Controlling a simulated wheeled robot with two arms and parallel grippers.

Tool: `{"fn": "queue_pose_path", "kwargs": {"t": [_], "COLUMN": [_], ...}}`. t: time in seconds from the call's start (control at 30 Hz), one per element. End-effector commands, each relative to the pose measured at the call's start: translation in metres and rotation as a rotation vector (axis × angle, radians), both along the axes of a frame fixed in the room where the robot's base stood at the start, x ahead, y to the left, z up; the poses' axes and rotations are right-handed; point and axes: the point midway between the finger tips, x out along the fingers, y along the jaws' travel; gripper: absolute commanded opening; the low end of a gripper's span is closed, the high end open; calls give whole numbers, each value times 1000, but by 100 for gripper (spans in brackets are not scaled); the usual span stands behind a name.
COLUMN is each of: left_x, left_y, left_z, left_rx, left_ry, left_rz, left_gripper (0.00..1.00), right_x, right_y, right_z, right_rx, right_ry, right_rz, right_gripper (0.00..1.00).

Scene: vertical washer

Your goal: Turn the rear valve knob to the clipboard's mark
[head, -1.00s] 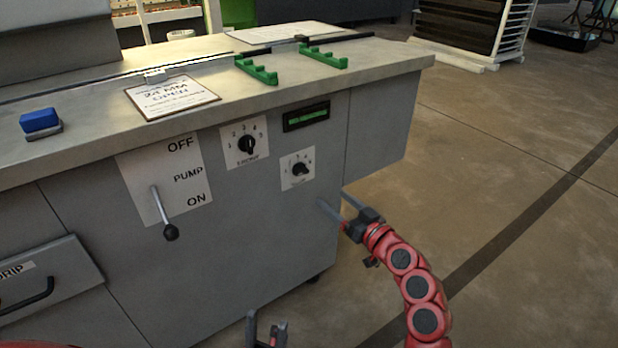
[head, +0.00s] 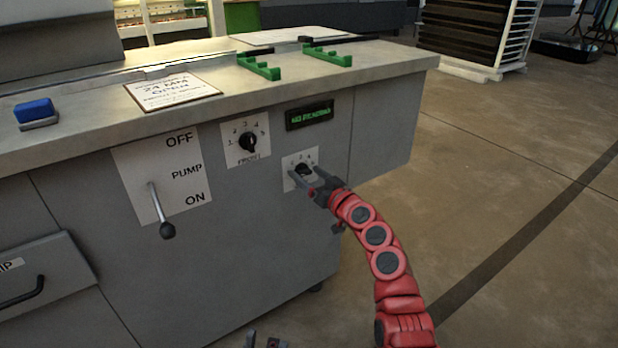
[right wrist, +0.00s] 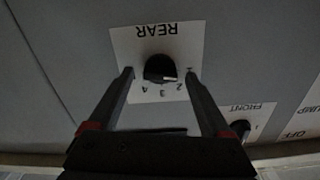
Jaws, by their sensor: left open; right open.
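The rear valve knob (right wrist: 158,66) is black, on a white plate (right wrist: 118,45) marked REAR that appears upside down in the right wrist view. Its white pointer line faces right, near the 1 and 2. My right gripper (right wrist: 160,74) is open, with one finger on each side of the knob; I cannot tell whether they touch it. In the head view this gripper (head: 305,180) partly covers the rear plate (head: 291,163). The clipboard (head: 172,91) lies on the counter; "24 MM" shows and its other lines are blurred. My left gripper (head: 264,341) is open and empty at the bottom edge.
The front knob (head: 247,141) sits on its own plate to the left. A pump lever (head: 160,212) sticks out further left. A green-lit display (head: 310,115) is above the rear plate. Green brackets (head: 258,67) and a blue block (head: 37,113) are on the counter.

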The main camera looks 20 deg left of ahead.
Motion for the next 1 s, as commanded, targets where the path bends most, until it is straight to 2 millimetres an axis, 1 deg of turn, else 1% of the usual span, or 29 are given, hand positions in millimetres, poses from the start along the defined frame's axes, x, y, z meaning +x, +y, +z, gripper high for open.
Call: {"fn": "queue_pose_path", "kwargs": {"t": [0.17,0.2,0.27,0.3,0.37,0.4,0.47,0.5,0.63,0.67,1.0], "left_x": [0,0,0,0,0,0,0,0,0,0,0], "left_y": [0,0,0,0,0,0,0,0,0,0,0], "left_z": [0,0,0,0,0,0,0,0,0,0,2], "left_rx": [0,0,0,0,0,0,0,0,0,0,-1], "left_ry": [0,0,0,0,0,0,0,0,0,0,0], "left_rz": [0,0,0,0,0,0,0,0,0,0,0], "left_gripper": [50,50,50,50,50,50,50,50,50,50,50], "right_x": [0,0,0,0,0,0,0,0,0,0,1], "right_y": [0,0,0,0,0,0,0,0,0,0,-2], "right_z": [0,0,0,0,0,-1,0,-1,-1,-1,-1], "right_rx": [-1,-1,-1,-1,-1,-1,-1,-1,-1,-1,35], "right_ry": [1,1,1,1,1,1,1,1,1,1,49], "right_rz": [0,0,0,0,0,0,0,0,0,0,-2], "right_gripper": [82,79,68,61,50,43,32,25,2,0,0]}}
